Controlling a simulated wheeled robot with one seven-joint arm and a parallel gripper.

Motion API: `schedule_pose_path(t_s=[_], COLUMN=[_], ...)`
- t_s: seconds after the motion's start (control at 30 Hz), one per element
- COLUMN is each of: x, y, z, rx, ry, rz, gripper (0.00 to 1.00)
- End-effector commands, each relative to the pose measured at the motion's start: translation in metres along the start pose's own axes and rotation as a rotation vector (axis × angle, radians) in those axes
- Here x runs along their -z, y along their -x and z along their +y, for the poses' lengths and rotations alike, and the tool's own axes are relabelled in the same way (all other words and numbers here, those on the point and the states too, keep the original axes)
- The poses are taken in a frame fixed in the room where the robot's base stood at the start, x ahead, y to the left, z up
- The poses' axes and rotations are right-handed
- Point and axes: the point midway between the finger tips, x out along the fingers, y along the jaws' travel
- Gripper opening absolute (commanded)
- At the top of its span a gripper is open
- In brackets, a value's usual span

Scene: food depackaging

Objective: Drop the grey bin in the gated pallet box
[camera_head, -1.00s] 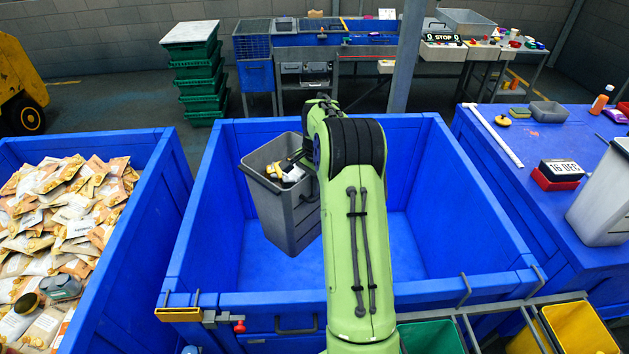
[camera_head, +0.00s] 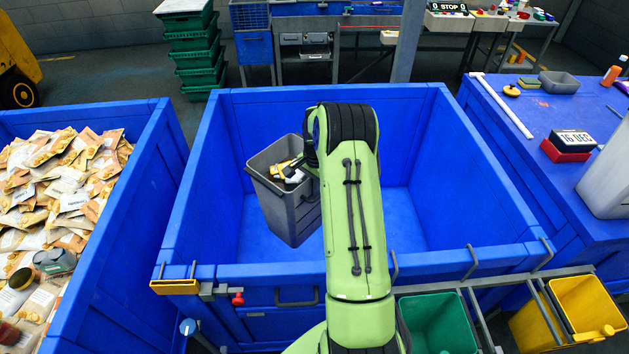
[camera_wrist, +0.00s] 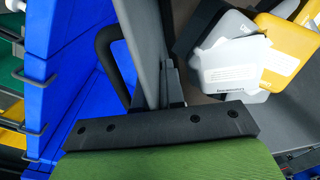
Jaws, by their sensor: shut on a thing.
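The grey bin (camera_head: 290,217) is in the head view, inside the opening of the blue gated pallet box (camera_head: 190,228). It hangs slightly tilted, and I cannot tell whether its base touches the box floor. White and yellow pieces (camera_head: 288,172) lie in it; they also show in the wrist view (camera_wrist: 238,60). My green arm reaches over the box's front wall and hides part of the bin. In the wrist view my gripper (camera_wrist: 165,85) is shut on the bin's wall (camera_wrist: 142,40). In the head view the fingers are hidden.
A blue box of snack packets (camera_head: 70,200) stands at the left. A blue table (camera_head: 510,130) with another grey bin (camera_head: 608,180) is at the right. Green (camera_head: 437,320) and yellow (camera_head: 570,310) bins hang at the front. The right part of the pallet box is empty.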

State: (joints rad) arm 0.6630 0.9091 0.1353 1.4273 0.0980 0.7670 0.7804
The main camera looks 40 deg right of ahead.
Motion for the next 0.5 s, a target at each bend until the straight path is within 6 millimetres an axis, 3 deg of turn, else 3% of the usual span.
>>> schedule_pose_path(t_s=[0.03, 0.1, 0.37, 0.4, 0.5], x=[0.000, 0.000, 0.000, 0.000, 0.000], y=[-0.013, -0.020, -0.021, -0.021, -0.021], z=[0.001, 0.001, 0.001, 0.001, 0.001], rx=[0.000, 0.001, 0.002, 0.002, 0.002], ry=[0.000, 0.000, 0.000, 0.000, 0.000], rz=[0.000, 0.001, 0.002, 0.002, 0.002], gripper=[0.00, 0.00, 0.00, 0.12, 0.27])
